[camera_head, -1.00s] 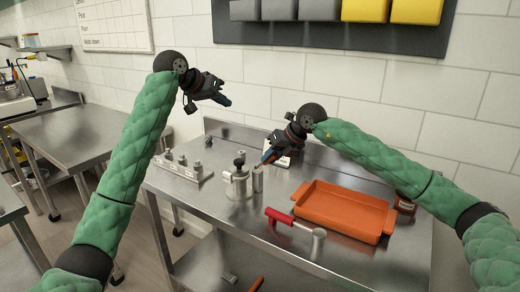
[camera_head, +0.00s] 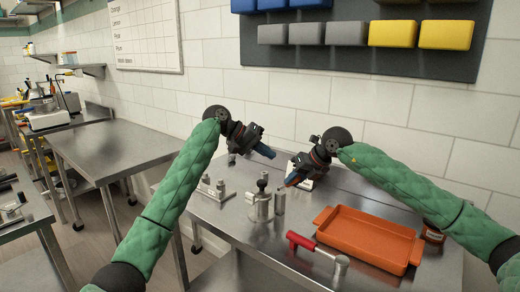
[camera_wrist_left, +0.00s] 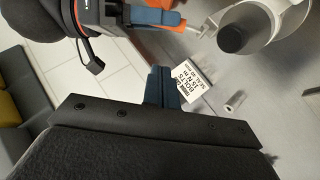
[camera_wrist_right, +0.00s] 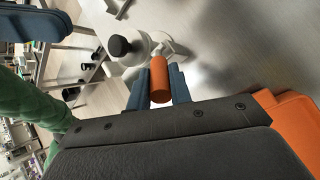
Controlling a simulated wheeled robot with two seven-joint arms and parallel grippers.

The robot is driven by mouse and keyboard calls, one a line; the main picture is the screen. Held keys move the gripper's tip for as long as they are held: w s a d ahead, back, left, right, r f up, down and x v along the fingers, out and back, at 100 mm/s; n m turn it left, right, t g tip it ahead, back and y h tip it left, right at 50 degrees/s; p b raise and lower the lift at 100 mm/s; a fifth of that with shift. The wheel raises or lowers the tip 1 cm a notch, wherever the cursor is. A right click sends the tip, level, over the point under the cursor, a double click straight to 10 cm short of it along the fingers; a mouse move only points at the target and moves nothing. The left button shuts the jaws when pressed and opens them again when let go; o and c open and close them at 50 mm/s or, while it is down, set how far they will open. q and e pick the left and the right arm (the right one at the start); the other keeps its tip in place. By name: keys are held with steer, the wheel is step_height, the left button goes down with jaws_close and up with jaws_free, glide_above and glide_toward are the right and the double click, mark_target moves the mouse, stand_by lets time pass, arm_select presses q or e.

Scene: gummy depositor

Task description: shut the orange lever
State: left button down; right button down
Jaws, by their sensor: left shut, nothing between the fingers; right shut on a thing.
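The depositor, a metal body with a black knob (camera_head: 261,203), stands on the steel table. It also shows in the right wrist view (camera_wrist_right: 135,52) and the left wrist view (camera_wrist_left: 262,28). The orange lever (camera_wrist_right: 159,79) shows as a cylinder at its side. My right gripper (camera_head: 285,186) is shut on the orange lever, its blue fingers on either side of it (camera_wrist_right: 158,88). My left gripper (camera_head: 274,156) is shut and empty, above and behind the depositor, close to the right gripper. The right gripper hides most of the lever in the head view.
An orange tray (camera_head: 366,263) sits at the right, with a red-handled tool (camera_head: 302,241) in front of it. A metal block with pegs (camera_head: 213,190) stands left of the depositor.

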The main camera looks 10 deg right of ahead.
arm_select(q)
steer(key=d+f, duration=0.1)
steer(key=s+d+f, duration=0.1)
steer(key=f, duration=0.1)
steer(key=s+d+f, duration=0.1)
steer(key=d, duration=0.1)
steer(key=shift+d+f, duration=0.1)
steer(key=shift+f, duration=0.1)
steer(key=shift+s+d+f, duration=0.2)
steer(key=shift+s+f, duration=0.35)
steer(key=shift+s, duration=0.05)
